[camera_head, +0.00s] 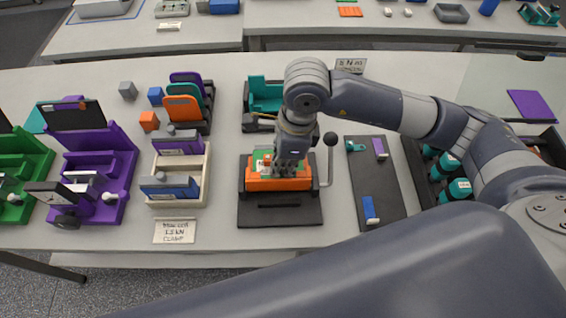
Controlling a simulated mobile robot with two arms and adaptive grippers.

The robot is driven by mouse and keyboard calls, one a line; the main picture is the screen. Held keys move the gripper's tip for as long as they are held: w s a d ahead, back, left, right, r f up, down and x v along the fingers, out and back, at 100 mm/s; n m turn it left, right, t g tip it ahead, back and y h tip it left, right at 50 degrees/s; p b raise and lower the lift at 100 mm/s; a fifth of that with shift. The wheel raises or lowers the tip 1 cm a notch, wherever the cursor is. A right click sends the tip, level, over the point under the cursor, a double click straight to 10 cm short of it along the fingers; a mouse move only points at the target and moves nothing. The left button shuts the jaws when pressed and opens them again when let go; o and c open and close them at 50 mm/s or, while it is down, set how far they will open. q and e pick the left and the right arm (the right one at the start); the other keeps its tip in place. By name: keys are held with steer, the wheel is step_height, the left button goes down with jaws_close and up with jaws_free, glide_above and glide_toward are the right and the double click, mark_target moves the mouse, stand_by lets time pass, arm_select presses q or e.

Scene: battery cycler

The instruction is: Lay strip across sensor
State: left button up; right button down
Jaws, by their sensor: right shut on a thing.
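My right gripper (286,168) points down over an orange fixture (262,184) on a black base plate (280,213), at the middle of the table. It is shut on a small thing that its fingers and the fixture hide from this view. A green and white patch (262,159) shows just behind the orange front, beside the fingers. A lever with a black ball knob (330,139) stands upright at the fixture's right side. I cannot make out a strip or a sensor for certain. My left gripper is not in view.
A dark mat (381,181) at the right holds small teal, purple and blue pieces. A cream tray (205,185) with purple and blue blocks, a purple fixture (107,165) and a rack of coloured plates (186,97) stand to the left. A label card (175,231) lies in front.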

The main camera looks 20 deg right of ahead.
steer(key=shift+f, duration=0.15)
steer(key=c, duration=2.2)
jaws_free()
steer(key=o, duration=0.5)
